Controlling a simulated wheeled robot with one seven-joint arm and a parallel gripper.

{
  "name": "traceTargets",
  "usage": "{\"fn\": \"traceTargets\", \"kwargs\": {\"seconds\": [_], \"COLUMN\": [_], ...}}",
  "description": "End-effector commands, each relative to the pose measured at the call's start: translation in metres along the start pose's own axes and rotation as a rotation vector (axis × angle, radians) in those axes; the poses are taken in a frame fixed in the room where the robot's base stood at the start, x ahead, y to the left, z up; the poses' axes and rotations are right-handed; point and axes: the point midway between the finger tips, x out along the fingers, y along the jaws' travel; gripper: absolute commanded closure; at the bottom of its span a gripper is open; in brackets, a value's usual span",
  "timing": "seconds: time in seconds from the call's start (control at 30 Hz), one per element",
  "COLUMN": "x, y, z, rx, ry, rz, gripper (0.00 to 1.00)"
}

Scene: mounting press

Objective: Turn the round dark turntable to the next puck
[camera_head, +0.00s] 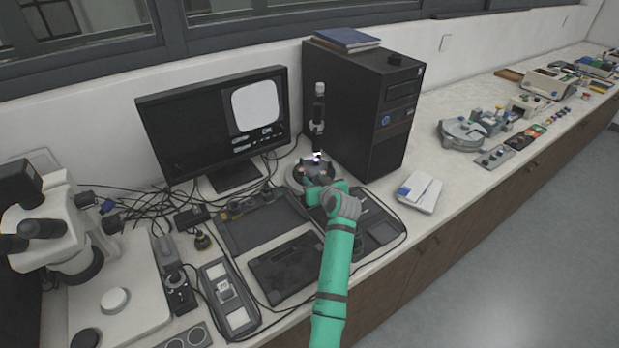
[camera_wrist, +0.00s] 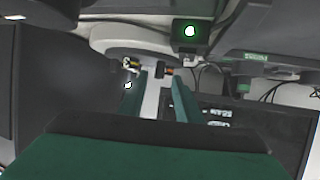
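The round dark turntable (camera_head: 323,171) sits on a pale round base below the upright camera tube (camera_head: 318,108), in front of the black computer tower. Small pucks stand on it, and a bright light spot shows near its back edge. My gripper (camera_head: 312,190) is at its front edge and hides part of it. In the wrist view my two green fingers (camera_wrist: 160,82) are apart with a gap between them. A small dark and orange piece (camera_wrist: 166,71) shows at the gap by the fingertips; I cannot tell whether they touch it. A pale round part (camera_wrist: 120,32) lies beyond.
The monitor (camera_head: 217,125) stands left of the turntable and the computer tower (camera_head: 370,110) right behind it. Dark trays (camera_head: 262,222) and a keypad-like device (camera_head: 379,236) lie close under my arm. A microscope (camera_head: 62,232) stands at far left. Cables run behind.

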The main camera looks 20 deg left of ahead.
Motion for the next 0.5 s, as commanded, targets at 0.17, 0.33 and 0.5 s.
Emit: {"fn": "traceTargets", "kwargs": {"seconds": [0.17, 0.33, 0.5], "x": [0.025, 0.039, 0.043], "y": [-0.001, -0.003, -0.003], "z": [-0.001, -0.001, -0.001], "rx": [0.002, 0.001, 0.0], "ry": [-0.001, -0.001, 0.001], "rz": [-0.002, -0.003, -0.003], "gripper": [0.69, 0.69, 0.69]}}
